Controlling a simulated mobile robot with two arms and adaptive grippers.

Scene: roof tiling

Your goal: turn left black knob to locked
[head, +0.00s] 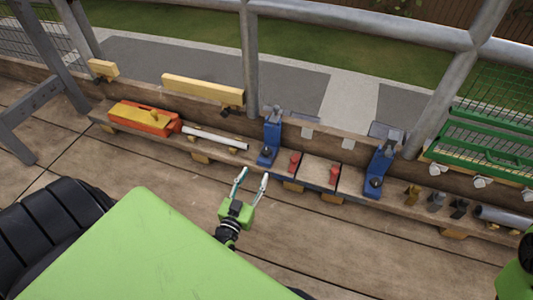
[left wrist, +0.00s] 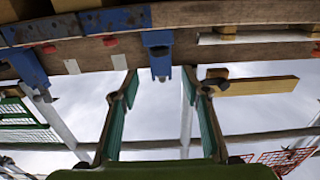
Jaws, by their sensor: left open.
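The left black knob (head: 266,152) sits low on the front of the left blue clamp-like fixture (head: 272,130), on a wooden ledge along the railing. Its turned position is too small to tell. My left gripper (head: 254,174) is open and empty, its fingers pointing at this fixture from just in front and below, apart from the knob. In the left wrist view a blue fixture (left wrist: 157,42) shows between and beyond the two open fingers (left wrist: 160,78); the knob's setting is not clear there. A second black knob (head: 374,182) is on the right blue fixture (head: 380,165).
On the ledge, two red pieces (head: 294,160) lie between the fixtures. A white tube (head: 215,138) and an orange tool with a yellow top (head: 145,117) lie left. Small metal parts, a grey cylinder (head: 503,216) and a green rack (head: 485,150) are right. Metal railing posts stand behind.

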